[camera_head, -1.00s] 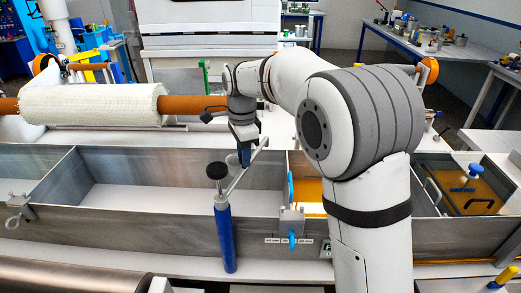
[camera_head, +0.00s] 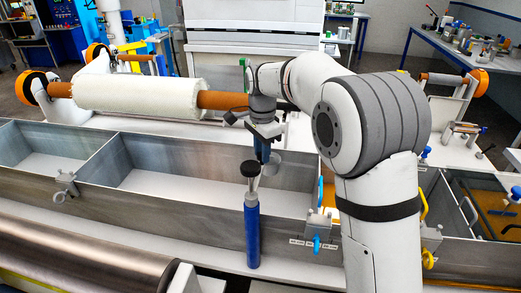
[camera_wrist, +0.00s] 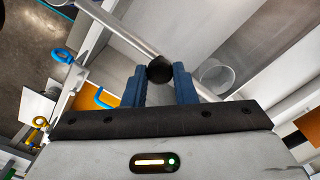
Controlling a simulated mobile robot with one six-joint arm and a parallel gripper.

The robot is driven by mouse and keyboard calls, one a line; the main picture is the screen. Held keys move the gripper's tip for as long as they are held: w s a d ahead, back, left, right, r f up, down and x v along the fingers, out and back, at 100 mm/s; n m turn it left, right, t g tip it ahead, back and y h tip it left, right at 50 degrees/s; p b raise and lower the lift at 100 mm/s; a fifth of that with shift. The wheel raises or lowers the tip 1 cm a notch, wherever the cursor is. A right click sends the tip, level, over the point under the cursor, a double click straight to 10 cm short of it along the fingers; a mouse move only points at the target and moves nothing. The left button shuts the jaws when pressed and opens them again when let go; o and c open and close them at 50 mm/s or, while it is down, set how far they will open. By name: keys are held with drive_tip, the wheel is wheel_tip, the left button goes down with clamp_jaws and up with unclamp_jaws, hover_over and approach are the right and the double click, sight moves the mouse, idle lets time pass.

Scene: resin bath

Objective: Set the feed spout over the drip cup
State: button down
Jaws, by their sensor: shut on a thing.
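The feed spout (camera_head: 256,184) is a thin silver tube on top of a blue post (camera_head: 252,235) with a black knob (camera_head: 250,168). It points away from me over the metal trough. My gripper (camera_head: 263,152) is above the tube; in the wrist view its blue fingers (camera_wrist: 160,80) are shut on a round black grip (camera_wrist: 160,68) on the tube. The drip cup (camera_head: 275,160), a pale round cup, shows just right of the gripper. In the wrist view the cup (camera_wrist: 215,75) is right of the fingers, apart from them. The spout's outlet is hidden behind the gripper.
The trough's front wall (camera_head: 150,215) runs across the view. A white roll (camera_head: 137,96) on a brown shaft lies behind the trough. A steel roller (camera_head: 80,262) is at the near left. A blue-handled clamp (camera_head: 318,232) sits on the wall right of the post.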

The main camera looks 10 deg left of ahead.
drive_tip(key=c, duration=1.2)
unclamp_jaws()
drive_tip(key=shift+d, duration=0.1)
drive_tip(key=shift+o, duration=0.2)
drive_tip(key=shift+r, duration=0.15)
wheel_tip(320, 180, up, 6)
drive_tip(key=shift+r+b, duration=0.1)
drive_tip(key=shift+b, duration=0.4)
drive_tip(key=shift+r, duration=0.7)
drive_tip(key=shift+d, duration=0.1)
